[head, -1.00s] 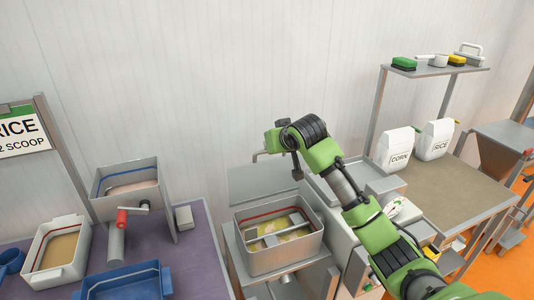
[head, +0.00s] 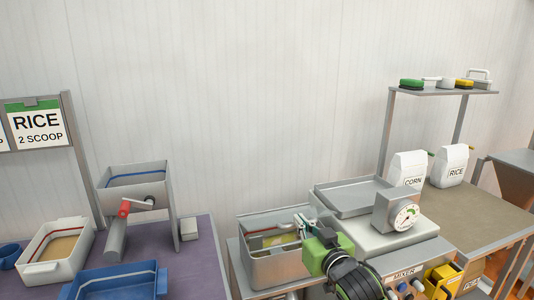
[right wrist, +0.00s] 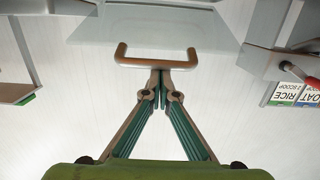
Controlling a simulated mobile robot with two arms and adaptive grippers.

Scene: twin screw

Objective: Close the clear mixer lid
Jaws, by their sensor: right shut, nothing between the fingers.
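The mixer tub (head: 275,272) is a grey metal box at the lower middle of the head view, with a red line inside. The clear lid (right wrist: 150,25) shows in the right wrist view as a pale see-through panel with a brown U-shaped handle (right wrist: 155,63). In the head view I cannot make out the lid or its angle clearly. My right gripper (head: 303,224) is over the tub's right part. In the right wrist view its fingertips (right wrist: 160,72) are together, empty, right at the handle's bar; I cannot tell if they touch. My left gripper is out of view.
A scale (head: 393,228) with a dial and flat metal tray stands right of the tub. Corn (head: 407,170) and rice (head: 452,165) bags stand farther right below a shelf (head: 440,92). A purple table (head: 200,262) with bins is at left. The wall behind is bare.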

